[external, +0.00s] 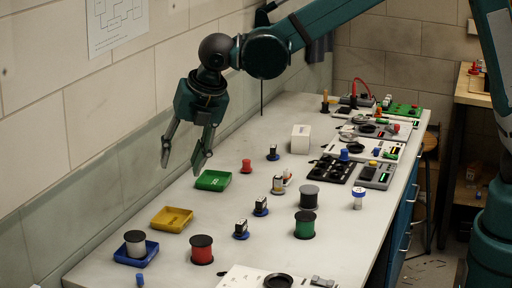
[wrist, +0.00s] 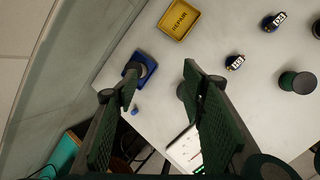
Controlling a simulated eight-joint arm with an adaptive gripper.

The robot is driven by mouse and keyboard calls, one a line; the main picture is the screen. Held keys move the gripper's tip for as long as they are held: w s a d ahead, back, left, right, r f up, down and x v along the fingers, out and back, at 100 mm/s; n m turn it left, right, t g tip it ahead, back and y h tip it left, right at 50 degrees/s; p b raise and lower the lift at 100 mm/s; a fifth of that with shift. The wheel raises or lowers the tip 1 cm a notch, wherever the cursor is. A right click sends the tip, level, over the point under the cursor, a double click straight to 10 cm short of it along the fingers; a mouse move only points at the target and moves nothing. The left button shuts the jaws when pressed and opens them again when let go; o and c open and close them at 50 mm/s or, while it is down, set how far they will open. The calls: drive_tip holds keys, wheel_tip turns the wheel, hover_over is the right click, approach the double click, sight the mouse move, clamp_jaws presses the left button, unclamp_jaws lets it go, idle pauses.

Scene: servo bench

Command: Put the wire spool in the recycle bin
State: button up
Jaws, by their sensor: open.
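Several wire spools stand on the bench. A grey spool (external: 135,242) is in the blue tray (external: 150,258), at the front left; both also show in the wrist view, where my left finger partly covers the spool. A red spool (external: 202,250), a green spool (external: 305,225) and a dark grey spool (external: 308,197) stand on the bare bench. The green spool shows in the wrist view (wrist: 297,82). A yellow tray (wrist: 180,18) reads REPAIR. A green tray (external: 213,180) has an unreadable label. My gripper (external: 181,168) is open and empty above the bench's wall side.
Small dark components (external: 241,229) stand between the spools. A white box (external: 300,138) and a black multi-cell tray (external: 337,170) lie further back. A wall runs along the left side. Free bench lies between the trays and the components.

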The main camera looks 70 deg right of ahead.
drive_tip(key=s+d+r+m+t+y, duration=0.1)
drive_tip(key=s+d+r+m, duration=0.45)
drive_tip(key=s+d, duration=0.35)
drive_tip(key=s+d+r+m, duration=0.5)
drive_tip(key=s+d+m, duration=0.15)
drive_tip(key=s, duration=0.45)
drive_tip(key=s+d+f+m, duration=0.1)
drive_tip(key=s+d+m, duration=0.1)
drive_tip(key=s+m, duration=0.2)
drive_tip(key=s+d+f+m+t, duration=0.1)
drive_tip(key=s+d+m, duration=0.2)
drive_tip(key=s, duration=0.7)
drive_tip(key=s+d+f+m, duration=0.1)
drive_tip(key=s+d+m, duration=0.2)
drive_tip(key=s+m, duration=0.3)
drive_tip(key=shift+s+f+t, duration=0.4)
drive_tip(key=shift+s, duration=0.65)
